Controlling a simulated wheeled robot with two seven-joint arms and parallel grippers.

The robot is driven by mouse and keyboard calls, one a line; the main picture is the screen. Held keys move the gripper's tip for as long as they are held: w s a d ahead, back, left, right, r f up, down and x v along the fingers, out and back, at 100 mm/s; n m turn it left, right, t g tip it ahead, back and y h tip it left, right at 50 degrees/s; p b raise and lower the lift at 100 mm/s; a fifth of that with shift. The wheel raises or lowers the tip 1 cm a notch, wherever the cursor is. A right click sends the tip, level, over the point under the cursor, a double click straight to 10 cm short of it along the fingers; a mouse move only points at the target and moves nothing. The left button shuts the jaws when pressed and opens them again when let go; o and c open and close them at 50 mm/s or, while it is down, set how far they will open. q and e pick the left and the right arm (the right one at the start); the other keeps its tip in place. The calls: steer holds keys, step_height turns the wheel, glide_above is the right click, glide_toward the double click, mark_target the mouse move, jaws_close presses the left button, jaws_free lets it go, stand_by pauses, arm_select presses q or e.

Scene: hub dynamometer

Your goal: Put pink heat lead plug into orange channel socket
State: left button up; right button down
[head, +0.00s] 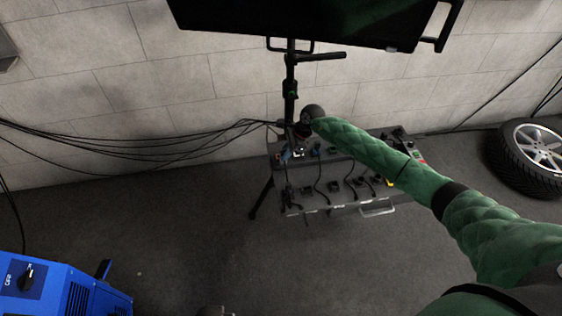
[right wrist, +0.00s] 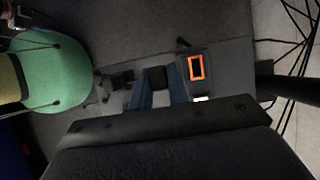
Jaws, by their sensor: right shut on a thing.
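My right gripper (head: 300,152) is over the back left part of the dark equipment case (head: 330,208). In the right wrist view its two blue fingers (right wrist: 160,74) are shut on a small black body (right wrist: 158,79), apparently the heat lead plug; no pink shows on it. The orange channel socket (right wrist: 196,67), a dark slot with an orange rim, lies just right of the fingers in that view. The held body is beside the socket, not in it. Their height difference cannot be told. My left gripper is not in view.
Several black plugs and leads (head: 333,186) lie on the case. A stand pole (head: 290,90) with a dark screen (head: 310,22) rises behind it. Black cables (head: 150,150) run left along the wall. A wheel (head: 530,158) stands right; a blue machine (head: 55,290) stands at lower left.

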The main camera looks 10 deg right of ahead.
steer(key=shift+w+a+f+b, duration=0.1)
steer(key=shift+w+b, duration=1.9)
steer(key=shift+w, duration=0.25)
steer(key=shift+w+b, duration=0.45)
steer(key=shift+w, duration=0.1)
steer(key=shift+f+b, duration=0.35)
steer(key=shift+b, duration=0.25)
steer(key=shift+f+b, duration=1.5)
